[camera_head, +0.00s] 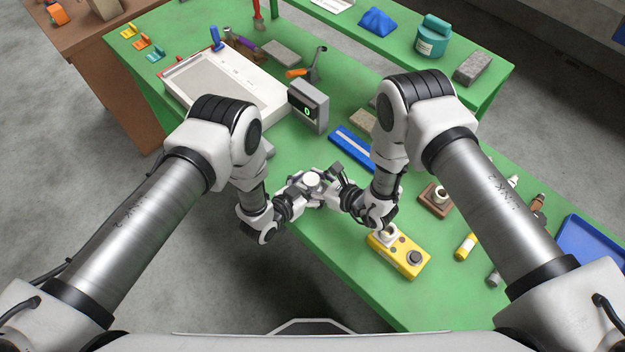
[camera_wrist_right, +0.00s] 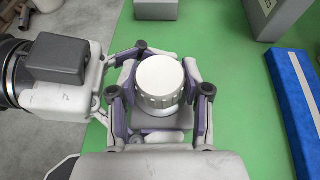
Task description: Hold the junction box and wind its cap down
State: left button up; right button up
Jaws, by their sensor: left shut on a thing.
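In the head view the cap (camera_head: 312,179) shows as a small white disc between both hands. My left gripper (camera_head: 296,192) comes in from the left and is shut on the box below the cap. My right gripper (camera_wrist_right: 160,98) is open, with one finger on each side of the cap and small gaps visible. In the head view my right gripper (camera_head: 338,186) reaches in from the right.
A grey display box (camera_head: 308,106) and a white tray (camera_head: 225,85) stand behind on the green table (camera_head: 330,235). A blue bar (camera_head: 352,148) lies right of the hands. A yellow box with knobs (camera_head: 400,255) sits close under my right wrist. The table's front edge is near.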

jog(key=o, duration=0.4)
jog(key=shift+c, duration=0.2)
pick_arm(q)
jog(key=shift+w, duration=0.1)
pick_arm(e)
jog(key=o, duration=0.5)
jog(key=shift+s+d, duration=0.1)
jog(key=shift+s, duration=0.05)
jog(key=v, duration=0.7)
jog(key=shift+s+d+r, duration=0.1)
jog(key=shift+d, duration=0.3)
jog(key=shift+r, duration=0.15)
